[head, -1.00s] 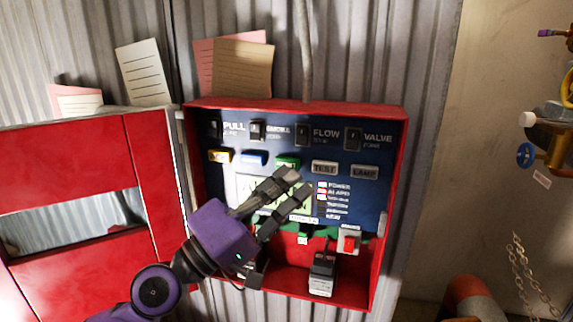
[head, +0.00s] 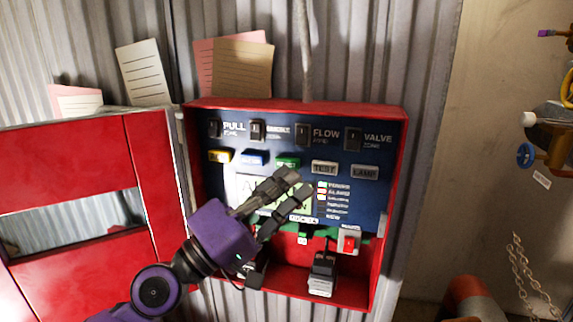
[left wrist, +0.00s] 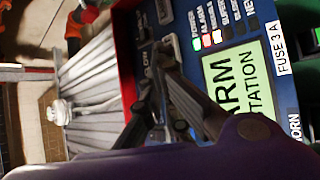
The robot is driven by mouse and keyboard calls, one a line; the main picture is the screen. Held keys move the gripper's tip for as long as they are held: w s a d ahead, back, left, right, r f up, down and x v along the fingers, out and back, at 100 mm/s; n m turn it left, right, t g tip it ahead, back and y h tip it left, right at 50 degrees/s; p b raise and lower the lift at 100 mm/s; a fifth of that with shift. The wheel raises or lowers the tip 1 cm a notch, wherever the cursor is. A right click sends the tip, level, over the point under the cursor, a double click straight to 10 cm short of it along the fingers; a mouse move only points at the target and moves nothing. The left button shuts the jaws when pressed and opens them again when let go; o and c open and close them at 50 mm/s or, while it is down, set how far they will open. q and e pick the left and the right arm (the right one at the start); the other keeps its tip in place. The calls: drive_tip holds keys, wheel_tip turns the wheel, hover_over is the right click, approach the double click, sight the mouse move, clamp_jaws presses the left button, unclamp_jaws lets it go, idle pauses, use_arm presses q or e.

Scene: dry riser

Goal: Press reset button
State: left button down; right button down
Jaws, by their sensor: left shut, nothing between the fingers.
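The red alarm panel (head: 393,180) hangs on the corrugated wall with its door open to the left. A row of buttons crosses its dark blue face: a yellow one (head: 221,157), a blue one (head: 254,158), a green one (head: 287,162), and grey TEST (head: 324,168) and LAMP (head: 365,172). The green button's label is too small to read surely. My left gripper (head: 298,181) is shut and empty, its tips just below the green button, in front of the screen (head: 245,190). Contact cannot be told. In the left wrist view the fingers (left wrist: 160,55) lie beside the ALARM screen (left wrist: 240,75). My right gripper is not in view.
Black switches (head: 302,134) line the panel's top. A red switch (head: 348,242) and a black block (head: 322,272) are at the lower right. Paper notes (head: 243,70) stand above the panel. A chain (head: 522,265) and pipe fittings (head: 550,140) are at the right.

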use_arm(q)
drive_tip(key=shift+w, duration=0.15)
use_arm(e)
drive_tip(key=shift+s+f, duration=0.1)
use_arm(q)
drive_tip(key=shift+w+d, duration=0.15)
drive_tip(key=shift+w, duration=0.1)
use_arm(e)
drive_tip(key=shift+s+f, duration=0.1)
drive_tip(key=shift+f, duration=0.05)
use_arm(q)
drive_tip(key=shift+w+d+b, duration=0.15)
drive_tip(key=shift+w+b, duration=0.15)
drive_tip(key=shift+w, duration=0.2)
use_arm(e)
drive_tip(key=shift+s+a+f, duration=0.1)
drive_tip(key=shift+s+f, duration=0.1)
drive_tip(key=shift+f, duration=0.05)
use_arm(q)
drive_tip(key=shift+s, duration=0.1)
idle(0.4)
drive_tip(key=shift+s+a, duration=0.3)
drive_tip(key=shift+s, duration=0.5)
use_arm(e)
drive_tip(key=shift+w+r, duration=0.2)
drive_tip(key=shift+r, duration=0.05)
